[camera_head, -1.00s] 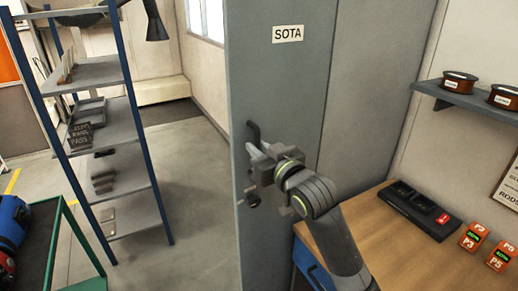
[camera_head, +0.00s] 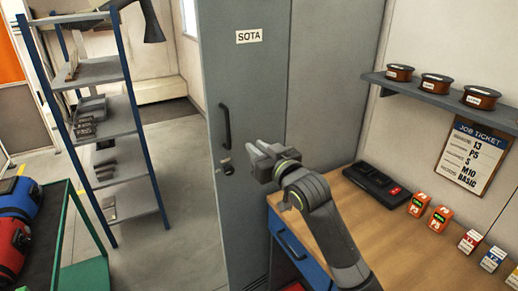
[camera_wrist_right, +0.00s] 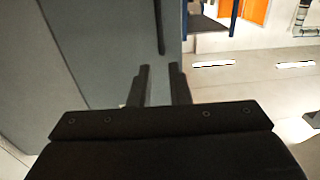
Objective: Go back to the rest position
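My right gripper (camera_head: 258,150) is raised in front of the grey cabinet (camera_head: 305,100) labelled SOTA, to the right of the cabinet's dark vertical handle (camera_head: 225,126). It is apart from the handle. In the right wrist view its two fingers (camera_wrist_right: 160,85) stand apart with nothing between them, and the lower end of the handle (camera_wrist_right: 160,28) shows beyond them. The cabinet door looks shut. My left gripper is not in view.
A wooden bench (camera_head: 385,222) with a black case (camera_head: 371,184) and several small boxes stands at the right. Spools (camera_head: 435,84) sit on a wall shelf above. A blue-posted rack (camera_head: 118,140) and a green cart (camera_head: 85,272) stand left. Floor between rack and cabinet is clear.

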